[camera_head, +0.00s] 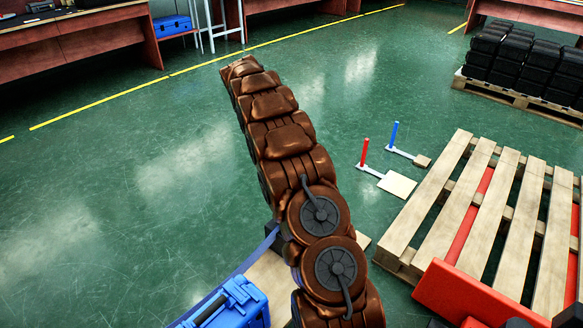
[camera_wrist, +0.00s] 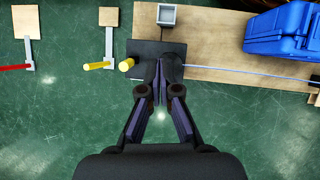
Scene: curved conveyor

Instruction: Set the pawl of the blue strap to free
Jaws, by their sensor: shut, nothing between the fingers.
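In the wrist view, a thin blue strap (camera_wrist: 235,71) runs across a wooden board (camera_wrist: 215,20) from a dark plate (camera_wrist: 148,48) toward the right. In the head view, a blue band (camera_head: 222,288), apparently the same strap, passes behind my arm. A short yellow-ended peg (camera_wrist: 127,65) stands at the dark plate's left edge; I cannot tell if it is the pawl or how it is set. My gripper (camera_wrist: 160,65) is shut and empty, its tips over the dark plate, just right of the peg. Contact is unclear.
A blue case (camera_wrist: 278,30) lies on the board, beside the strap. A grey square socket (camera_wrist: 168,14) is behind the plate. A yellow post (camera_wrist: 97,66) and a red post (camera_wrist: 15,67) stand to the left. A blue post (camera_head: 393,134) and a slatted pallet (camera_head: 440,205) are at right.

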